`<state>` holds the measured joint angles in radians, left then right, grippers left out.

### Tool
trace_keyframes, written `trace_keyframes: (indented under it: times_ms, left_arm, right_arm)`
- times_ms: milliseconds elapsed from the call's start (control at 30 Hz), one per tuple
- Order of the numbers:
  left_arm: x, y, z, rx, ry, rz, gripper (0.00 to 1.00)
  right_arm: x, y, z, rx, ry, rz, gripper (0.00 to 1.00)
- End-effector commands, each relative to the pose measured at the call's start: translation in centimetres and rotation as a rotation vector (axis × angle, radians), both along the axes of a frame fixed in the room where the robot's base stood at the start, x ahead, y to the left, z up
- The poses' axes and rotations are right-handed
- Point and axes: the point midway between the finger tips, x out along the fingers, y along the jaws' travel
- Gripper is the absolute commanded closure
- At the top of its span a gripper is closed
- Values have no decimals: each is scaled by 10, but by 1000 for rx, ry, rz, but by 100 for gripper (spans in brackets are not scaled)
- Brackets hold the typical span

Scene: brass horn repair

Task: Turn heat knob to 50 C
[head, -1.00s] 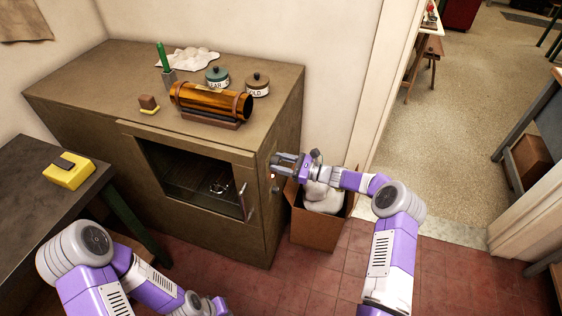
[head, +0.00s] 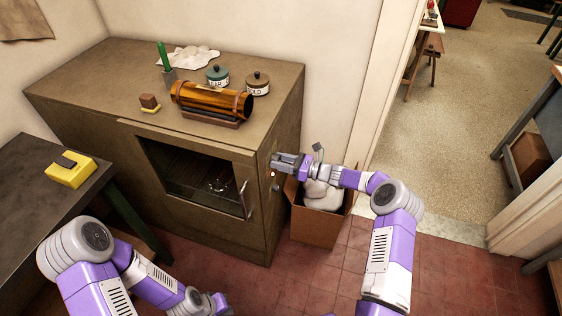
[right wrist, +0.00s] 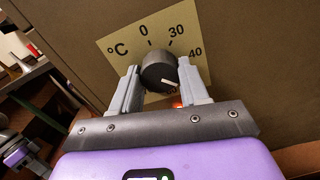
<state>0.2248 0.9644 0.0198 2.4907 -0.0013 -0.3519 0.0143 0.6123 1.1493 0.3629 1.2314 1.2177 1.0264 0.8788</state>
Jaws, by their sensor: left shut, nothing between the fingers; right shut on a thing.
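The round dark heat knob (right wrist: 158,72) sits on a yellow dial plate (right wrist: 126,45) marked °C, with 0, 30 and 40 readable. Its white pointer line aims to the lower right in the right wrist view, below the 40; the marking there is mostly hidden. My right gripper (head: 275,164) is at the right side of the brown cabinet (head: 230,132), shut on the knob, with one finger (right wrist: 130,88) on each side. My left gripper (head: 216,304) is low at the bottom edge of the head view, partly cut off, shut and empty.
An orange light (right wrist: 178,101) glows below the knob. A cardboard box (head: 318,228) with white material stands beside the cabinet, under my right forearm. The cabinet's glass door (head: 195,178) is closed. A dark table (head: 30,165) with a yellow object stands at left.

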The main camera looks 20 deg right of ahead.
Motion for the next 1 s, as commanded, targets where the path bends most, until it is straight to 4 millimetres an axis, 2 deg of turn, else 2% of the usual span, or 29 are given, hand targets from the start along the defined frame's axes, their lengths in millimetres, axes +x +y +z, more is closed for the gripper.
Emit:
trace_keyframes:
  times_ms: [167,200,333,667,1000]
  left_arm:
    - [0,0,0,0,0,0,100]
    - [0,0,0,0,0,0,100]
    - [0,0,0,0,0,0,100]
    - [0,0,1,0,0,0,100]
    - [0,0,8,0,0,0,100]
  right_arm:
    - [0,0,0,-1,-1,-1,86]
    - [0,0,0,-1,-1,-1,49]
    - [0,0,0,-1,-1,-1,31]
    - [-2,-4,0,-1,-1,-2,31]
    - [-31,-47,1,-1,0,-4,31]
